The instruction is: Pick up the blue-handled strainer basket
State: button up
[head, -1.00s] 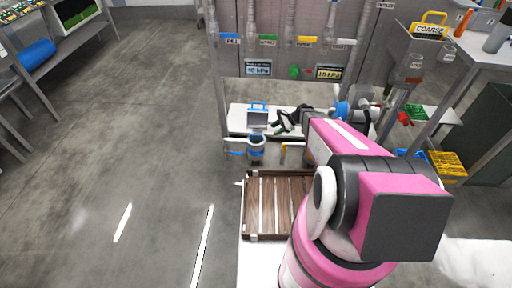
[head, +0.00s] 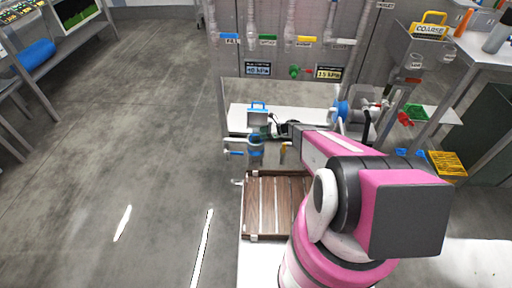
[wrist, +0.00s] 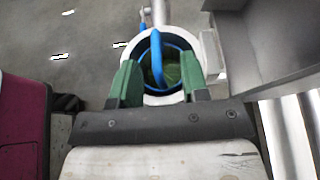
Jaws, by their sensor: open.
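The strainer basket's blue handle (wrist: 157,58) arches over a round white-rimmed vessel (wrist: 178,37) in the wrist view, with green contents inside. My gripper (wrist: 158,78) is open, with one green finger on each side of the handle and the handle apparently between them. I cannot tell whether either finger touches it. In the head view, my gripper (head: 262,137) hangs over the small round vessel (head: 255,158) and hides much of its top and the handle.
A grey box with a blue handle (head: 258,115) stands just behind on the white shelf (head: 238,122). A brown slatted wooden tray (head: 270,205) lies in front. A blue lever (head: 234,153) and a yellow pipe (head: 285,152) flank the vessel. A grey metal wall (wrist: 270,45) is close on the right.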

jog(key=x, duration=0.4)
jog(key=shift+s+a+f, duration=0.15)
jog(key=shift+s+a, duration=0.05)
jog(key=shift+a, duration=0.05)
jog(key=shift+c, duration=0.3)
grip_shut()
